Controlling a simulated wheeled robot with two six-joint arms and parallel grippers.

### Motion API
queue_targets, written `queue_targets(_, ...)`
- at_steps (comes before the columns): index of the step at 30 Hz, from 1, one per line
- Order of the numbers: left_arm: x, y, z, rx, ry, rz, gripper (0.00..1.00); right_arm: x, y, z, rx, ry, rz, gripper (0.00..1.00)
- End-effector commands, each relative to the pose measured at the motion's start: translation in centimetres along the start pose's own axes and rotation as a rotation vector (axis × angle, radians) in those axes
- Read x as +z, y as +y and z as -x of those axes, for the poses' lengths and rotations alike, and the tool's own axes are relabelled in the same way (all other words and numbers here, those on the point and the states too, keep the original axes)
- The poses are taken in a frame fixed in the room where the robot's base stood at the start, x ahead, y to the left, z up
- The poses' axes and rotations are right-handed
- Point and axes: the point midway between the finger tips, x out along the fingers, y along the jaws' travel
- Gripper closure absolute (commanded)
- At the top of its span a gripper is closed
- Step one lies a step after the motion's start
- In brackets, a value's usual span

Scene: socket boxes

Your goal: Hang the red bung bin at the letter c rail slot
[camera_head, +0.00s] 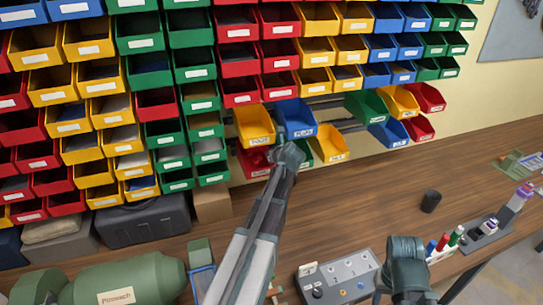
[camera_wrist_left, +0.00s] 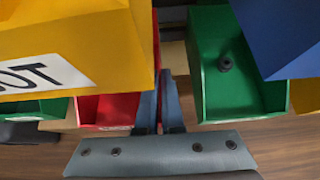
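A red bin (camera_head: 254,162) hangs in the lower rail row under a yellow bin, with its label partly covered and too small to read. It also shows in the left wrist view (camera_wrist_left: 106,110), left of a green bin. My left gripper (camera_head: 281,134) is between the red and green bins. In the left wrist view its fingers (camera_wrist_left: 161,98) are close together at the red bin's right wall and look shut on that wall. The rail (camera_head: 325,101) shows between the bins. My right gripper (camera_head: 407,262) is over the table, its fingers not clear.
A yellow bin (camera_head: 255,126) and a blue bin (camera_head: 295,118) overhang my left gripper. A green bin (camera_wrist_left: 235,75) and a yellow bin (camera_head: 330,145) are at its right. More bins fill the wall. A black cup (camera_head: 430,201) stands on the table; the table's middle is clear.

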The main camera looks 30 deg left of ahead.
Motion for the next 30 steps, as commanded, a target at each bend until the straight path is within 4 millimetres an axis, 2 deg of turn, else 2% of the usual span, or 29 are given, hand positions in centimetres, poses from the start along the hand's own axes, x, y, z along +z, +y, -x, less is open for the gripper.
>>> queue_targets(6, -0.49, 0.0, -0.22, 0.0, -0.022, -0.001, 1.0, -0.05, -0.09, -0.93, 0.0, 0.0, 0.0, 0.5)
queue_targets(14, -0.38, -0.02, -0.17, 0.0, -0.028, -0.001, 1.0, -0.05, -0.09, -0.92, 0.0, 0.0, 0.0, 0.5)
queue_targets(21, -0.39, -0.02, -0.18, 0.0, -0.028, 0.0, 0.61, -0.05, -0.09, -0.92, 0.0, 0.0, 0.0, 0.5)
queue_targets(30, -0.37, 0.0, 0.02, 0.0, -0.027, 0.0, 0.61, -0.05, -0.07, -0.78, 0.0, 0.0, -0.001, 0.5)
